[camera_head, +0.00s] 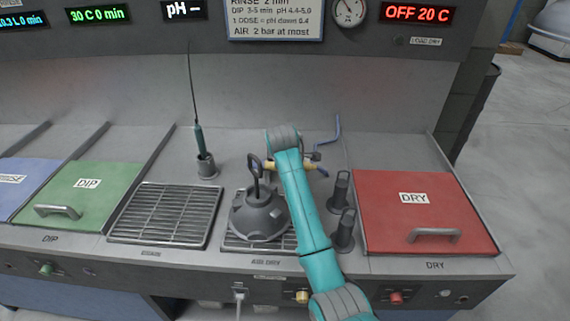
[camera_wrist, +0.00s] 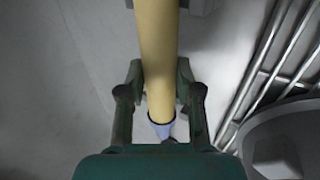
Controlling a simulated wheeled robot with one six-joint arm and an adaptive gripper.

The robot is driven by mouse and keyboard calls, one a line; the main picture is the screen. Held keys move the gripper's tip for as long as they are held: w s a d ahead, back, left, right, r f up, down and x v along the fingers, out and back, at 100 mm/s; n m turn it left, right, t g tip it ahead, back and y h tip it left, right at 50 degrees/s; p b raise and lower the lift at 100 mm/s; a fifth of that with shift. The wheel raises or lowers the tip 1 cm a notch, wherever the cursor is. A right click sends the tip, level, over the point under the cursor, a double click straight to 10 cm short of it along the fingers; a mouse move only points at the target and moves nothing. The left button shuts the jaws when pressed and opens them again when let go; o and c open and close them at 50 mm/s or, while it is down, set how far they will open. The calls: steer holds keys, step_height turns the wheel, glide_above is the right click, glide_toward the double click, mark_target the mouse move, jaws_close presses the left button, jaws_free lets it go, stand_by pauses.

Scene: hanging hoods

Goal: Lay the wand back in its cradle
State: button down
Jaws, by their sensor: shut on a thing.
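The wand (camera_head: 307,168) is a yellow tube that runs sideways behind my arm in the head view, with a blue end on the right. In the wrist view the yellow wand (camera_wrist: 156,60) passes between the fingers of my gripper (camera_wrist: 160,100), with a blue collar near the palm. My gripper is shut on it, above the worktop; my arm hides most of the grip in the head view. Two dark upright posts (camera_head: 342,190), probably the cradle, stand to the right of my arm, and the wand is apart from them.
A grey dome hood (camera_head: 259,214) with a ring handle sits on a grate left of my arm. Another grate (camera_head: 166,214) and a green DIP lid (camera_head: 92,200) lie further left. The red DRY lid (camera_head: 420,190) is on the right. A green probe (camera_head: 199,140) stands in a holder behind.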

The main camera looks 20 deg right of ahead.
steer(key=c, duration=0.7)
jaws_free()
steer(key=v, duration=1.2)
steer(key=shift+s, duration=0.1)
